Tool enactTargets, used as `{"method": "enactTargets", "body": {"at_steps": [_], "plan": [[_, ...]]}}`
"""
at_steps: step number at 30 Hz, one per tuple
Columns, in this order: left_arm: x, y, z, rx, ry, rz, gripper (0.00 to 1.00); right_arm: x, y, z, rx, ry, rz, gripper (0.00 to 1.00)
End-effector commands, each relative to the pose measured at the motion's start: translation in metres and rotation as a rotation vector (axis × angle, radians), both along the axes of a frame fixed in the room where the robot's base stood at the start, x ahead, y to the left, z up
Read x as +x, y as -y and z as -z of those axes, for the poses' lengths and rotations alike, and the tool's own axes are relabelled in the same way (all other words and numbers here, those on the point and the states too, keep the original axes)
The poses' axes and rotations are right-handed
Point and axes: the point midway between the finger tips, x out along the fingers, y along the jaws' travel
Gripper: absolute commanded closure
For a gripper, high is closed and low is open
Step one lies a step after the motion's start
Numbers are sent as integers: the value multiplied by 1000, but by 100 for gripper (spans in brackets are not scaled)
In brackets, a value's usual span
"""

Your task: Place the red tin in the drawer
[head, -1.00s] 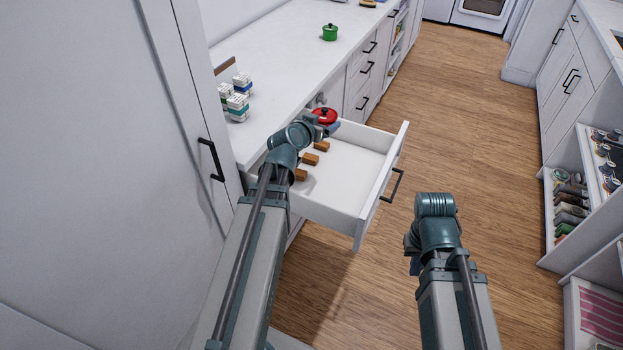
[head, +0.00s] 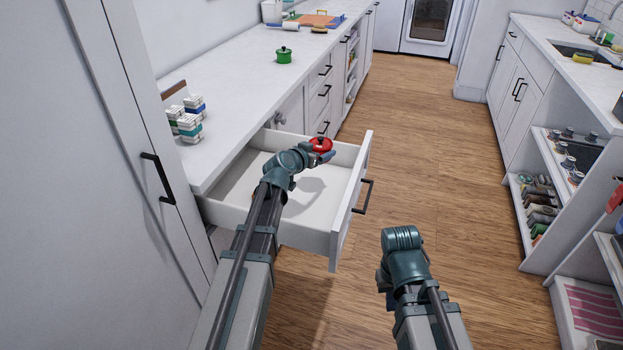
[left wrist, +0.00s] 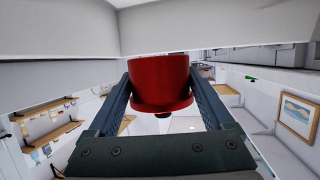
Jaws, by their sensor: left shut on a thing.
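The red tin (head: 320,144) is held by my left gripper (head: 322,152) above the open white drawer (head: 345,210). In the left wrist view the red tin (left wrist: 158,82) sits between the two fingers of my left gripper (left wrist: 160,90), which are shut on it. The drawer is pulled out from under the counter, and the part of its floor that shows is bare; my left arm hides some of it. My right arm's end (head: 403,245) is right of the drawer, over the floor; its fingers are hidden.
A green lidded pot (head: 284,55) and a stack of small boxes (head: 187,118) stand on the white counter (head: 235,90). A tall white cabinet (head: 90,180) is at left. Open shelves (head: 545,190) with jars stand at right. The wooden floor (head: 440,150) between is clear.

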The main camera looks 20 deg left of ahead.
Motion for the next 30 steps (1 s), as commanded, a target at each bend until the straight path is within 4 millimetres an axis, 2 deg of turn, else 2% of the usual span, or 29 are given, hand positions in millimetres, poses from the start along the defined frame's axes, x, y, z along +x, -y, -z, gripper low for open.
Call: {"method": "enactTargets", "body": {"at_steps": [1, 6, 14, 24, 30], "plan": [[0, 0, 17, 0, 0, -1, 73, 0, 0, 17, 0, 0, 0, 100], [0, 0, 37, 0, 0, -1, 73, 0, 0, 37, 0, 0, 0, 100], [0, 0, 39, 0, 0, -1, 73, 0, 0, 39, 0, 0, 0, 100], [0, 0, 75, 0, 0, -1, 73, 0, 0, 75, 0, 0, 0, 100], [0, 0, 73, 0, 0, -1, 73, 0, 0, 73, 0, 0, 0, 100]]}}
